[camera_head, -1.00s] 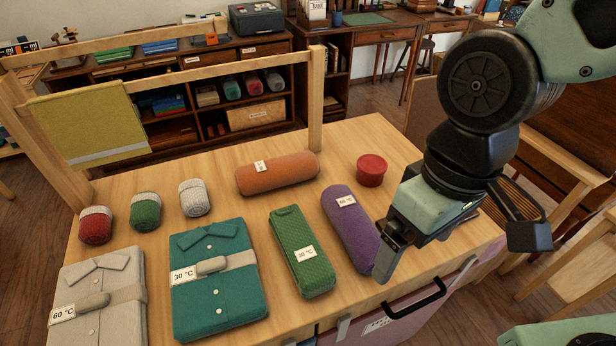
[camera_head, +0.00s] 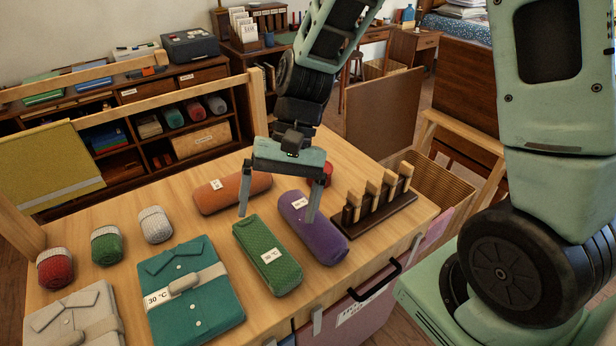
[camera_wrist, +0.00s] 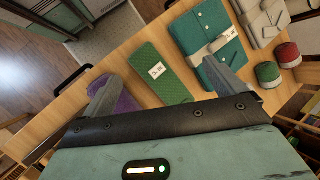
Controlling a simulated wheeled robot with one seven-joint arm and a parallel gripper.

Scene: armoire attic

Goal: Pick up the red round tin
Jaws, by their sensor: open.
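The red round tin (camera_head: 328,173) stands on the wooden table toward its far right. It is mostly hidden behind my gripper in the head view, with only a red sliver showing, and I cannot make it out in the wrist view. My gripper (camera_head: 277,215) is open and empty, its fingers pointing down above the table. It hangs over the purple roll (camera_head: 318,238) and the green roll (camera_head: 268,257), nearer the front than the tin. In the wrist view the fingers of my gripper (camera_wrist: 165,88) are spread wide with the green roll (camera_wrist: 160,72) beyond them.
An orange roll (camera_head: 232,192) lies left of the tin. A dark rack with wooden pegs (camera_head: 376,209) stands right of the purple roll. A folded teal shirt (camera_head: 190,290) and several small rolled knits lie to the left. A wooden rail (camera_head: 257,105) rises at the table's back.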

